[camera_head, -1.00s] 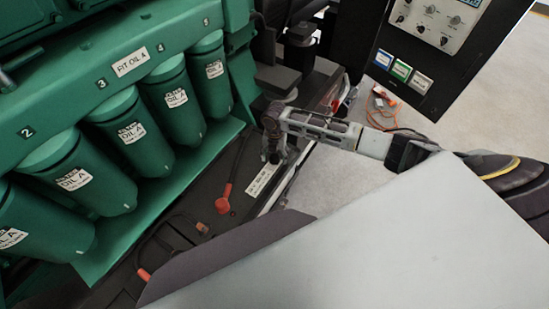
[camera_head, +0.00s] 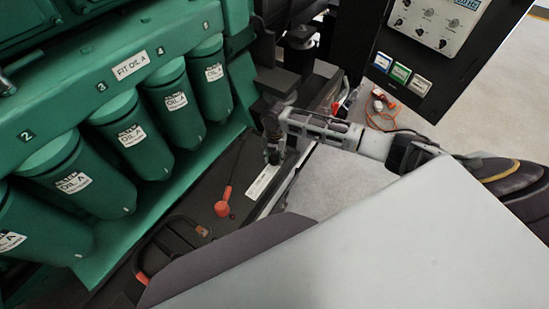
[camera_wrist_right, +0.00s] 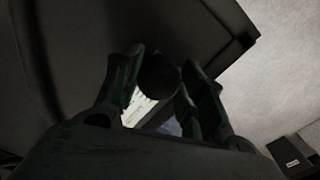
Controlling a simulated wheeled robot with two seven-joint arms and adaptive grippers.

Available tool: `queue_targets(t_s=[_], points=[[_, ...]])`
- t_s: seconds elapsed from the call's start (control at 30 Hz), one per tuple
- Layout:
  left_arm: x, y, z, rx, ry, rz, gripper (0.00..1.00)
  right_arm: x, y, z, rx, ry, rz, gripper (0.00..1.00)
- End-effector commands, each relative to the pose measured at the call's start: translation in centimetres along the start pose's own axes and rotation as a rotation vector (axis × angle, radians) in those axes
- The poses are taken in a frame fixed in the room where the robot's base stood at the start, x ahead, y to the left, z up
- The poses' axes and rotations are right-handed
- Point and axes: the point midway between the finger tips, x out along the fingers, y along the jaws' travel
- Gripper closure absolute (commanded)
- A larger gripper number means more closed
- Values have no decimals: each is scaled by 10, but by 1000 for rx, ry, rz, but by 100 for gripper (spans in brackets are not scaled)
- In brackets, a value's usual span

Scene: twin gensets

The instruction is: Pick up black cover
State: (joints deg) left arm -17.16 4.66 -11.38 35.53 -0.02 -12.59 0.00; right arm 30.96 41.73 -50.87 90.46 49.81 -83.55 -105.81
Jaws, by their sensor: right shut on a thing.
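My right gripper (camera_head: 273,150) reaches in from the right in the head view, pointing down beside the dark frame rail. In the right wrist view my right gripper (camera_wrist_right: 160,85) has its two fingers on either side of a dark round thing, which I take to be the black cover (camera_wrist_right: 158,76). The fingers are shut on it. The cover is small and hard to tell from the dark gripper in the head view. I do not make out my left gripper in the head view.
Green oil filters (camera_head: 170,108) stand in a row at the left. A red-capped cable end (camera_head: 222,208) lies on the dark battery area near a white label strip (camera_head: 262,182). A control panel (camera_head: 437,35) stands at upper right. Orange cable (camera_head: 385,105) lies on the floor.

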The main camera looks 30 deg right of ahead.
Motion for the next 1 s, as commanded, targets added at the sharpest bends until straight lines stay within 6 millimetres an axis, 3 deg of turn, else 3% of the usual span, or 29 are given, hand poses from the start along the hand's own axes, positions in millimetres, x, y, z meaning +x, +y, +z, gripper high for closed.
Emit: queue_targets(t_s=[0.6, 1.0], points=[[1, 1, 0, 0, 0, 1, 60, -80, 1, 0, -1, -2, 2, 76], [1, -3, 0, 2, 0, -3, 60, -88, 0, 0, 0, 0, 1, 76]])
